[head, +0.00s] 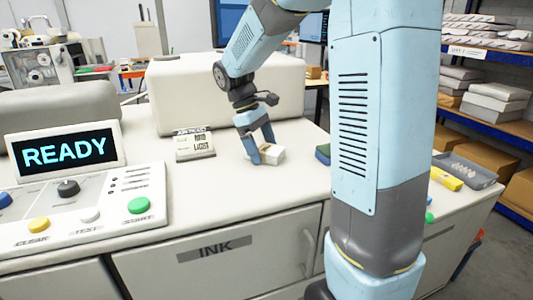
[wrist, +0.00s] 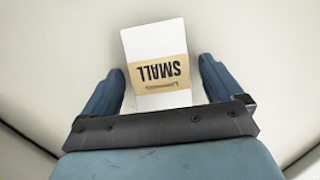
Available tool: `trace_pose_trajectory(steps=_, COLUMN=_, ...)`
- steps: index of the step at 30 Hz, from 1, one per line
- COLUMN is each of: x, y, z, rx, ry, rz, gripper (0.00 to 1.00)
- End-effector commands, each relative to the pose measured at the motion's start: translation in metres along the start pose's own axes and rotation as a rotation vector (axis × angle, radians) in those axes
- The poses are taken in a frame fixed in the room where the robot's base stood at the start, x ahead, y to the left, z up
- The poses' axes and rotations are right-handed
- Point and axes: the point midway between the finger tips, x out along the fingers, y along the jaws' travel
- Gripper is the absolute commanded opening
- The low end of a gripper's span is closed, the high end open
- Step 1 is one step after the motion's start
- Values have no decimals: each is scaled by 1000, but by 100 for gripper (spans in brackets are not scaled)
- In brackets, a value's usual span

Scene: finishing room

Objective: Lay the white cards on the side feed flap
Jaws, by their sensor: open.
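The white cards show as a small white stack (head: 276,155) on the pale machine top, near the middle of the head view. In the wrist view the white stack (wrist: 152,40) has a tan band reading SMALL upside down. My gripper (head: 260,153) is open and lowered at the stack. In the wrist view my gripper (wrist: 160,78) has one blue finger on each side of the stack's near part, with gaps beside it. I cannot make out the side feed flap for certain.
A READY screen (head: 65,149) and a button panel (head: 85,210) stand at left. A small labelled block (head: 194,144) is left of the cards. A dark blue-green item (head: 323,153) lies to the right. A grey tray (head: 468,168) and yellow object (head: 446,178) are farther right.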

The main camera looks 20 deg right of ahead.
Motion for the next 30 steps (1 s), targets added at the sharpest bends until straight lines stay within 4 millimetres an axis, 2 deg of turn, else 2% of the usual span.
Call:
trace_pose_trajectory(steps=4, x=0, y=0, z=0, rx=0, ry=0, rz=0, gripper=94)
trace_pose_trajectory(steps=24, x=0, y=0, z=0, rx=0, ry=0, rz=0, gripper=29)
trace_pose_trajectory(steps=30, x=-1, y=0, z=0, rx=0, ry=0, rz=0, gripper=28)
